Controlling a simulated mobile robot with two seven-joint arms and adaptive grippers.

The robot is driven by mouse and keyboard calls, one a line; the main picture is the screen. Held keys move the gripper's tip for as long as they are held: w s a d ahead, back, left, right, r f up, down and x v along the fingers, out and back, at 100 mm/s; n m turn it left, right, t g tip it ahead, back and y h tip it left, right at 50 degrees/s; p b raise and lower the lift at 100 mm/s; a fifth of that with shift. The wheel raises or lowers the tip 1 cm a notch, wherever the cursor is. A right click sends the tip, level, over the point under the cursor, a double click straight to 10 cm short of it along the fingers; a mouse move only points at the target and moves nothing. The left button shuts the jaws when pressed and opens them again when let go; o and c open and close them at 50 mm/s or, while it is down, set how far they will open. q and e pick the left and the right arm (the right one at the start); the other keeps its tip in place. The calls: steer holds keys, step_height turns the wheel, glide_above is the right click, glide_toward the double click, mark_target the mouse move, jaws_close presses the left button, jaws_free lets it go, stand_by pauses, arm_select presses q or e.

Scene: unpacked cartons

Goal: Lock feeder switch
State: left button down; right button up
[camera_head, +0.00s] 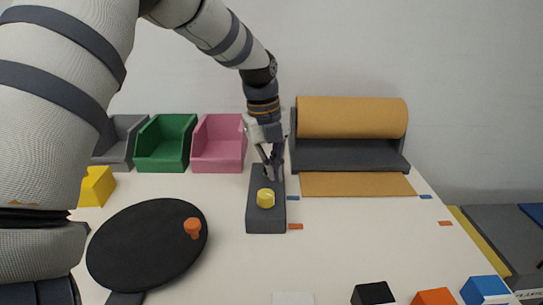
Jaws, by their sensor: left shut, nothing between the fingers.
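The feeder switch is a dark grey box (265,222) on the white table, with a yellow knob (265,198) on its top. My left gripper (271,174) is over the far part of the box, just behind the yellow knob. Its fingers are shut with nothing between them and point down. I cannot tell whether the fingertips touch the box. My right gripper is not in view.
A black round disc (140,250) with an orange peg (192,228) lies at left. Grey, green (165,145) and pink (218,145) bins stand at the back, beside a brown paper roll (352,118). Black, orange and blue blocks (485,291) line the front right. The table right of the box is mostly clear.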

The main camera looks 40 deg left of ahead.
mark_target(277, 195)
arm_select(q)
steer(key=f, duration=0.4)
steer(key=shift+w+d+f, duration=0.15)
steer(key=shift+w, duration=0.05)
steer(key=a, duration=0.1)
steer(key=w+a, duration=0.1)
steer(key=shift+w+a+r+b, duration=0.3)
steer(key=shift+a+r, duration=0.1)
steer(key=shift+w+a+r, duration=0.1)
steer(key=shift+a+r, duration=0.1)
steer(key=shift+a, duration=0.15)
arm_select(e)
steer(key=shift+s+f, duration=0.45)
arm_select(q)
steer(key=shift+w+g, duration=0.1)
steer(key=shift+g, duration=0.2)
steer(key=shift+a+b, duration=0.1)
steer(key=shift+b, duration=0.25)
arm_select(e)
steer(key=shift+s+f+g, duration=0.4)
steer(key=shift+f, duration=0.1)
arm_select(q)
steer(key=shift+w+r+h, duration=0.1)
steer(key=shift+h, duration=0.3)
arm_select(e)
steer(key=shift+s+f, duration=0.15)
